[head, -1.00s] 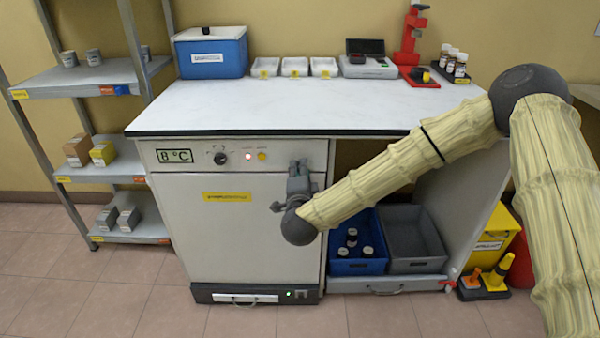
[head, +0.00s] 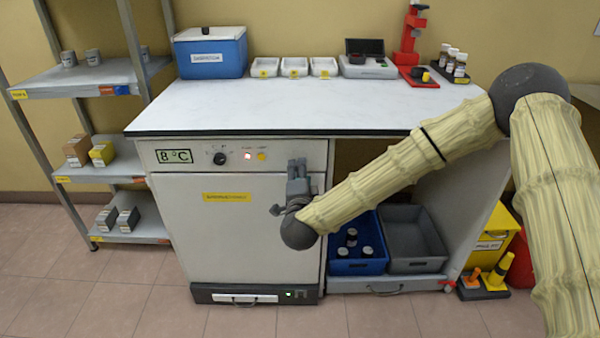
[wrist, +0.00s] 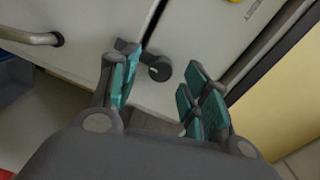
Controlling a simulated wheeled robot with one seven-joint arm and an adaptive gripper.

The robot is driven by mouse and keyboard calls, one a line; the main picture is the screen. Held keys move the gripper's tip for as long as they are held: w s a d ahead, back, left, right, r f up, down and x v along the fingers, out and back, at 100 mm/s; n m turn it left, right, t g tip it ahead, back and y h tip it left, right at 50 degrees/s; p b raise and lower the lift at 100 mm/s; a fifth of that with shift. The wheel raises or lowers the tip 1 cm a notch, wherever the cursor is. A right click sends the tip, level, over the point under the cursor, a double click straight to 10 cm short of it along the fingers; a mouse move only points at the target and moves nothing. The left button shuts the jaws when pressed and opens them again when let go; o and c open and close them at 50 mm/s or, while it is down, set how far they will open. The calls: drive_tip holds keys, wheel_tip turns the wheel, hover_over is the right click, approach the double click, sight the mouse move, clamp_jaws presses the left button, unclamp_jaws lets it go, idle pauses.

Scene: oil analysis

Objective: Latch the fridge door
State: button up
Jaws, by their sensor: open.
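The white fridge (head: 240,235) stands under the left of the counter, its door looking shut against the control panel. The grey door handle (head: 276,209) is at the door's right side; it also shows in the wrist view (wrist: 30,37). A grey latch (wrist: 159,69) with a round knob and short lever shows in the wrist view near the dark door seam. Its lever seems to reach across the seam, partly behind a finger. My gripper (head: 298,166) is in front of the fridge's upper right corner. Its teal-padded fingers (wrist: 163,88) are open, with the knob seen between them.
Right of the fridge, a blue bin (head: 352,262) with bottles and a grey bin (head: 415,238) sit under the counter. The counter top (head: 300,105) is clear in front. Shelving (head: 85,78) stands at the left, and the floor before the fridge is free.

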drive_tip(key=s, duration=1)
drive_tip(key=shift+s+r, duration=0.2)
drive_tip(key=shift+s, duration=0.2)
drive_tip(key=s+d+f+n+g+y, duration=0.15)
drive_tip(key=s+f+n+g, duration=0.35)
drive_tip(key=f, duration=0.7)
drive_tip(key=s+d+f+n+g+y, duration=0.1)
drive_tip(key=s+d+f+n+g, duration=0.15)
drive_tip(key=s+f, duration=0.65)
drive_tip(key=s+d+f+n+g, duration=0.3)
drive_tip(key=s+d+f, duration=0.2)
drive_tip(key=s+f, duration=0.25)
drive_tip(key=s+d+f+n+g, duration=0.3)
drive_tip(key=s+d+f, duration=0.2)
drive_tip(key=s+f, duration=0.25)
drive_tip(key=s+d+f+n+g+h, duration=0.2)
drive_tip(key=s+d+f+g+h, duration=0.15)
drive_tip(key=s+d, duration=0.65)
wheel_tip(320, 180, up, 21)
drive_tip(key=a+y+p, duration=0.1)
drive_tip(key=p, duration=1.9)
drive_tip(key=shift+s+a+g, duration=0.2)
drive_tip(key=shift+s+g, duration=0.05)
drive_tip(key=shift+g, duration=0.05)
